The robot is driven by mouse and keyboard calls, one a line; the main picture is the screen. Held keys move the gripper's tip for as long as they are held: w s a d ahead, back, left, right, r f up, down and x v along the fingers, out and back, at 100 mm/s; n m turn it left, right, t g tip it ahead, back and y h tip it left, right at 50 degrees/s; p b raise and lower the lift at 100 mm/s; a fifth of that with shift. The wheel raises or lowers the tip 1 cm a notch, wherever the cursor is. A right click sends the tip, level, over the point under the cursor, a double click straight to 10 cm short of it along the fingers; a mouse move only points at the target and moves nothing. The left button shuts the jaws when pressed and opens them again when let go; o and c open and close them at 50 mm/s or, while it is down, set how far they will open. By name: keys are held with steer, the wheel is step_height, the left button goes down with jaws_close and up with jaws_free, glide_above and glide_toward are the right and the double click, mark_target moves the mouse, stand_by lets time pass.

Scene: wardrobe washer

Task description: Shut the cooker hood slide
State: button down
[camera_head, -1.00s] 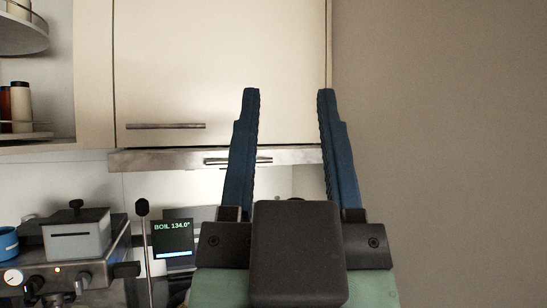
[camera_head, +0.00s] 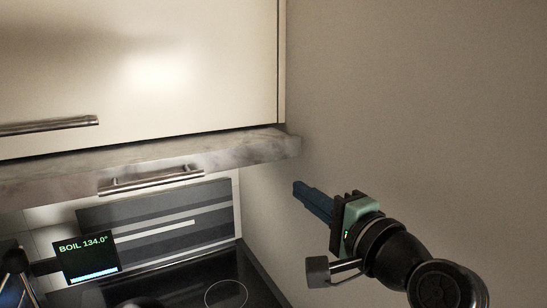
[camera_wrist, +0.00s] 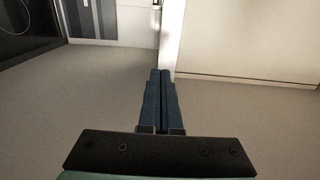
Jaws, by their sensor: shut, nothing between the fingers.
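The cooker hood slide (camera_head: 225,156) is a grey metallic front strip below the cream wall cabinet in the head view. It stands forward of the cabinet face, so it appears drawn out. Its bar handle (camera_head: 150,181) is on the front. My gripper (camera_head: 297,187) has blue fingers and is to the right of the slide's right end and lower in the picture, apart from it. The fingers are shut with nothing between them, as the wrist view (camera_wrist: 160,72) also shows.
The cream cabinet (camera_head: 150,60) has a bar handle (camera_head: 45,125). Below the hood are a dark hob (camera_head: 185,280) and a screen reading BOIL 134.0° (camera_head: 88,258). A plain wall (camera_head: 420,100) fills the right.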

steer(key=p, duration=0.4)
glide_toward(260, 162)
steer(key=x, duration=0.5)
steer(key=shift+w+r, duration=0.15)
steer(key=shift+p+x, duration=0.4)
steer(key=shift+x, duration=0.45)
